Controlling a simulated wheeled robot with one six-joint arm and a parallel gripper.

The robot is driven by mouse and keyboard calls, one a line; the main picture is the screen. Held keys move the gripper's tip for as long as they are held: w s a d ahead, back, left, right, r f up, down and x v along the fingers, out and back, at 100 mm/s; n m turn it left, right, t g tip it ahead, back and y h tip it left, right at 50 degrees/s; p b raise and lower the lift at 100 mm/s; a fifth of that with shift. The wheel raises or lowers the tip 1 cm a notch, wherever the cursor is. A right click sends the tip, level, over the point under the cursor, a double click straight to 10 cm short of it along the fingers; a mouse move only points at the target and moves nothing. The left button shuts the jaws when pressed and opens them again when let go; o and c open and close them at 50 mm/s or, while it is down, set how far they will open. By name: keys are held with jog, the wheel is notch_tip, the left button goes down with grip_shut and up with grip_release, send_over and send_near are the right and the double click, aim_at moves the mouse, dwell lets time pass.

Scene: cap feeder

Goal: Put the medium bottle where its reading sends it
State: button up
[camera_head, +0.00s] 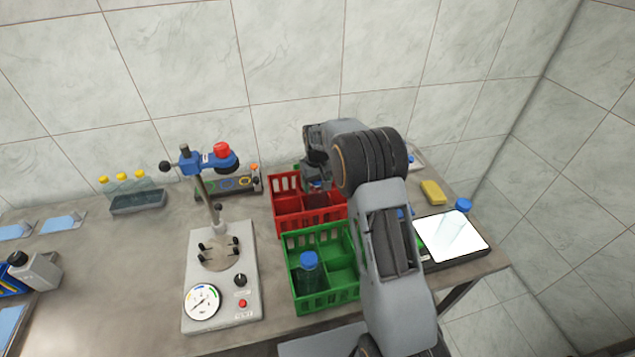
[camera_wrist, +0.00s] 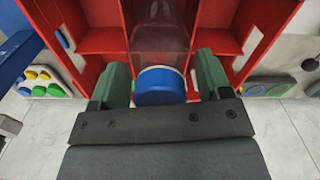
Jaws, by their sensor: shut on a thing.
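My gripper (camera_head: 318,172) is over the red crate (camera_head: 293,222) in the head view, partly hidden by my arm. In the wrist view its green-tipped fingers (camera_wrist: 160,88) are shut on a clear bottle (camera_wrist: 160,38) at its blue cap. The bottle's body reaches into a compartment of the red crate (camera_wrist: 262,18); I cannot tell whether its base touches the floor. A green crate (camera_head: 327,301) stands in front of the red one, with a blue-capped bottle (camera_head: 309,275) in its left part. The tester (camera_head: 222,265) has a round dial (camera_head: 202,301); its reading is too small to make out.
A blue-capped bottle (camera_head: 452,230) stands on a bright panel (camera_head: 475,245) at the right. A yellow block (camera_head: 432,192) lies behind it. The tester's post with a red knob (camera_head: 222,150) rises left of the crates.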

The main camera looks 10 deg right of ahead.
jog(key=shift+f, duration=0.1)
jog(key=o, duration=1.7)
jog(key=shift+c, duration=0.2)
